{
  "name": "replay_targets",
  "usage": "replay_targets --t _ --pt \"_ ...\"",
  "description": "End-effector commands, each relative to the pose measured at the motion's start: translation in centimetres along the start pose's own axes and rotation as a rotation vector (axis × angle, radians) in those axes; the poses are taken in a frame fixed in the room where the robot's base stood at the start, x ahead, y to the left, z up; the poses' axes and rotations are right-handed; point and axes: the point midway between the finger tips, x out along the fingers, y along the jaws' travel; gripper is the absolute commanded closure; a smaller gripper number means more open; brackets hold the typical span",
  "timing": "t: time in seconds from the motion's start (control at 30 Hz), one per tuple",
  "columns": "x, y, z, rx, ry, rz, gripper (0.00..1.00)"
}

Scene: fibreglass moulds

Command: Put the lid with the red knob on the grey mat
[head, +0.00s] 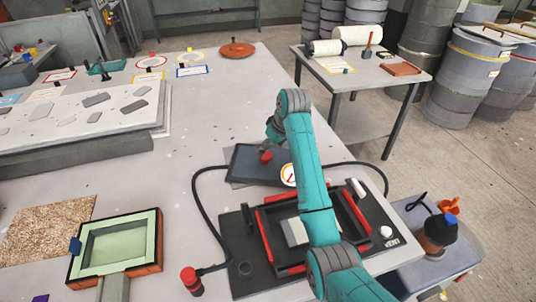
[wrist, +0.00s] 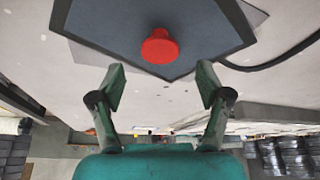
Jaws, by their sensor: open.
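The lid (head: 245,165) is a dark slate-blue plate with a black border and a red knob (head: 265,156). It lies on the table beyond the black mould frame. In the wrist view the lid (wrist: 105,25) fills the top and its knob (wrist: 159,47) stands beyond my fingertips. The grey mat (head: 236,184) shows as a thin strip from under the lid, and its corner also shows in the wrist view (wrist: 254,14). My gripper (wrist: 160,80) is open and empty, its fingers apart and clear of the knob. In the head view my arm partly hides it.
The black base with a red-sided frame (head: 262,222) stands nearer, under my arm. A black hose (head: 197,215) curves around the lid's left, ending near a red-capped fitting (head: 190,280). A green mould (head: 115,245) stands front left. The table's middle beyond the lid is clear.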

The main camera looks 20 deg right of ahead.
Motion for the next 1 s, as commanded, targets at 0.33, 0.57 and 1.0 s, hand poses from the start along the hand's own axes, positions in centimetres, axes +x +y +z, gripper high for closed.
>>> replay_targets --t 0.33,0.57,1.0 --pt "-4.5 0.0 0.0 0.0 0.001 0.001 0.23" --pt "-4.9 0.0 0.1 0.0 -0.001 0.0 0.23" --pt "-4.8 0.0 0.0 0.0 -0.001 0.0 0.23"
